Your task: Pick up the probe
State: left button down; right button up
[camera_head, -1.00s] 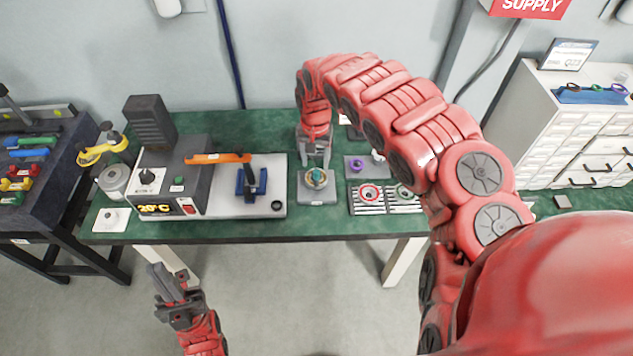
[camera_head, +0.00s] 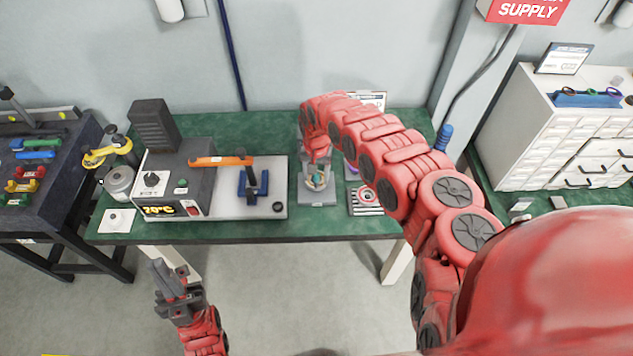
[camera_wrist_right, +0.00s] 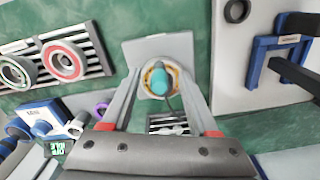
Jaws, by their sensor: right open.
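The probe appears to be the teal-tipped piece (camera_head: 316,180) standing in a ringed seat on a small grey plate (camera_head: 318,199) in the middle of the bench. In the right wrist view the teal piece (camera_wrist_right: 159,83) sits within a brass-coloured ring on the pale plate (camera_wrist_right: 184,45). My right gripper (camera_head: 317,172) points down over it, and its open fingers (camera_wrist_right: 161,78) lie on either side of the teal piece in that view. Contact cannot be told. My left gripper (camera_head: 170,278) is off the bench's front edge, apart from everything; its jaw opening is unclear.
A grey test unit (camera_head: 178,170) with an orange-handled clamp (camera_head: 221,161) stands left of the plate. A striped rack (camera_wrist_right: 90,55) with a red ring (camera_wrist_right: 65,61) and a green ring lies beside the plate. A blue-handled tool (camera_head: 443,137) stands at the bench's right.

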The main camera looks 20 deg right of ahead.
aim_at(316, 176)
grip_shut()
dwell(0.5)
jog(key=shift+r+p, duration=0.45)
jog(key=shift+r, duration=0.1)
jog(key=r+p, duration=0.3)
jog(key=shift+s+a+r+p, duration=0.15)
jog(key=shift+s+r+p, duration=0.15)
jog(key=shift+p, duration=0.1)
jog(key=s+a+p, duration=0.3)
jog(key=s+a, duration=0.7)
jog(key=s, duration=0.1)
jog(key=shift+s+r, duration=0.2)
jog(key=shift+s, duration=0.1)
